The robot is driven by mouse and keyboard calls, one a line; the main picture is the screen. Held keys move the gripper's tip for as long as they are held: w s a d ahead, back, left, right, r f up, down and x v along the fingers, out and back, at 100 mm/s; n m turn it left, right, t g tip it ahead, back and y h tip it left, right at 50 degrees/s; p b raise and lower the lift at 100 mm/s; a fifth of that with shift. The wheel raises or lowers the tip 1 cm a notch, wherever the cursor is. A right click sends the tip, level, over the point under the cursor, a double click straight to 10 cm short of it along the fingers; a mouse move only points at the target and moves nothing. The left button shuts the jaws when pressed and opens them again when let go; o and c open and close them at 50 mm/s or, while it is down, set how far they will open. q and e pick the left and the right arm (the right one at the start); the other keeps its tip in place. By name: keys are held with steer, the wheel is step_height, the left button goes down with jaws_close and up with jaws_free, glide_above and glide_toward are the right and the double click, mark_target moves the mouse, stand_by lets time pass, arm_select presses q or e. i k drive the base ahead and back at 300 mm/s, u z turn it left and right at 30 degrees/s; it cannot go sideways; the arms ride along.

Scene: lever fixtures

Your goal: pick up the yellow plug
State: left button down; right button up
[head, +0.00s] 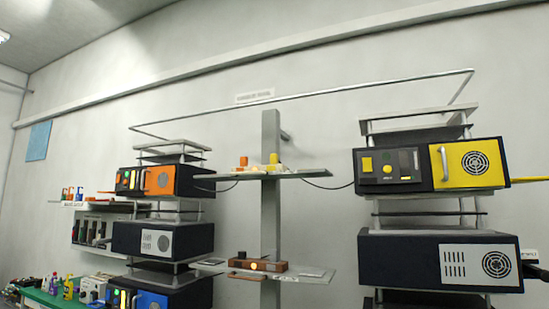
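A small yellow piece, which looks like the yellow plug (274,159), sits on the thin green-grey shelf (305,173) at the middle of the head view. It stands upright on or beside pale blocks; its exact seat is too small to tell. A similar orange plug (243,161) is to its left on the same shelf. A dark cable (325,187) hangs from the shelf's right end toward the yellow-fronted unit (467,165). Neither of my grippers is in view.
The shelf is fixed to a grey post (270,130). Stacked units stand at both sides, including an orange-fronted one (160,181) at left. A lower shelf (300,275) carries a brown box (257,264). A green table (45,297) is at far lower left.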

mark_target(273, 159)
steer(key=z, duration=0.05)
steer(key=k, duration=0.35)
steer(key=u, duration=1.05)
steer(key=i, duration=0.95)
steer(key=u, duration=0.6)
steer(key=i, duration=1)
steer(key=z, duration=0.45)
steer(key=i, duration=0.75)
steer(key=z, duration=1.4)
steer(key=i, duration=0.5)
steer(key=z, duration=0.45)
